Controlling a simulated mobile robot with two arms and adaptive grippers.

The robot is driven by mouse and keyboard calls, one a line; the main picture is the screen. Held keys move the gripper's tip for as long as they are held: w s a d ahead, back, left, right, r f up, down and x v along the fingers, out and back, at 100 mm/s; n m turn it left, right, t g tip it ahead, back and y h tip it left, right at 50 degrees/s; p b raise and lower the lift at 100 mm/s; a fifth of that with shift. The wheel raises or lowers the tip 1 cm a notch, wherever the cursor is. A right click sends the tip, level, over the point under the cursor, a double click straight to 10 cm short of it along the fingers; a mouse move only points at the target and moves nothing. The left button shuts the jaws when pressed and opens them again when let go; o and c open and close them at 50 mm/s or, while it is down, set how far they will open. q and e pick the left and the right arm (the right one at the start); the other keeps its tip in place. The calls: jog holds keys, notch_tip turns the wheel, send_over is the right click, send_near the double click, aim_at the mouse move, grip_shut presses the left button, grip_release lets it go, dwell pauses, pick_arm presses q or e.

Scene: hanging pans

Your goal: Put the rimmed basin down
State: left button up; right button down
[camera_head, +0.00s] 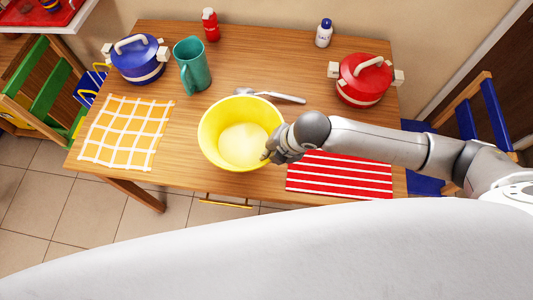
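The rimmed basin (232,135) is yellow, round and upright, and its inside looks empty. It is at the front middle of the wooden table. I cannot tell whether its base touches the tabletop. My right gripper (267,157) reaches in from the right, and its fingers overlap the basin's right rim. The fingertips are small and partly hidden by the wrist, so their grip on the rim is unclear. My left gripper is out of view.
A spoon-like utensil (285,98) lies behind the basin. A teal mug (196,68), blue pot (138,62), red pot (362,82), red bottle (211,27) and white bottle (323,37) stand farther back. A yellow checked mat (127,133) and red striped mat (340,178) flank the basin.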

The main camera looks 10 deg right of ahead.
jog(key=shift+w+a+f, duration=0.45)
jog(key=shift+w+f, duration=0.05)
jog(key=shift+f, duration=0.2)
jog(key=shift+w+f, duration=0.1)
jog(key=shift+f, duration=1.55)
jog(key=shift+f, duration=0.15)
jog(key=c, duration=1.6)
grip_release()
jog(key=shift+c, duration=0.2)
jog(key=v, duration=1.2)
